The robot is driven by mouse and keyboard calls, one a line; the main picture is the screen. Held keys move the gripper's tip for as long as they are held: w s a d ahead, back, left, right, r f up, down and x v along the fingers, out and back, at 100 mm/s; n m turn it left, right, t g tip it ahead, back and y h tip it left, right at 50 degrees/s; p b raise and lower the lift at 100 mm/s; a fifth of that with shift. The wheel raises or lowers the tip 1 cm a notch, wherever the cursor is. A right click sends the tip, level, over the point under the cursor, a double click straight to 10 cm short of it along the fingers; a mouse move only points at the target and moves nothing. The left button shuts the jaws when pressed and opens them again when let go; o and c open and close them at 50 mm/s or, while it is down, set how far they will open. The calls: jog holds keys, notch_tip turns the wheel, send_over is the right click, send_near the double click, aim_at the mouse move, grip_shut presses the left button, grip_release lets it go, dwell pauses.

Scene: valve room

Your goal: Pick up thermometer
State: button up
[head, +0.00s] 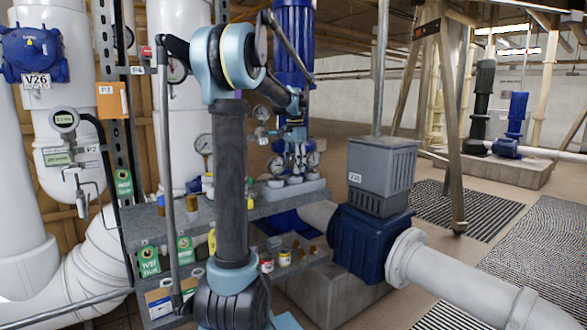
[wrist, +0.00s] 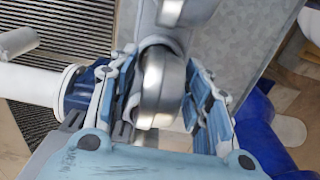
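A round, silver-rimmed instrument (wrist: 160,88), seen edge-on, lies between the fingers of my gripper (wrist: 162,100) in the wrist view. It looks like a dial thermometer, but its face is turned away. The blue-and-grey fingers stand on both sides of it, very close; I cannot tell whether they press on it. In the head view my gripper (head: 296,140) points down over small dial gauges, one on the left (head: 276,166) and one on the right (head: 312,160), above a grey stand (head: 292,188). My gripper partly hides these gauges.
A grey metal shelf (head: 240,207) holds small bottles and jars. A lower shelf carries red and yellow jars (head: 284,257). A grey box on a blue valve body (head: 372,240) and white pipes (head: 465,275) stand to the right. Left are large white pipes (head: 22,180).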

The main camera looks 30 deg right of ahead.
jog(key=shift+d, duration=0.1)
jog(key=c, duration=0.7)
jog(key=shift+o, duration=0.2)
jog(key=shift+r, duration=0.15)
notch_tip(320, 180, up, 10)
jog(key=shift+f, duration=0.1)
jog(key=o, duration=0.3)
jog(key=shift+c, duration=1.2)
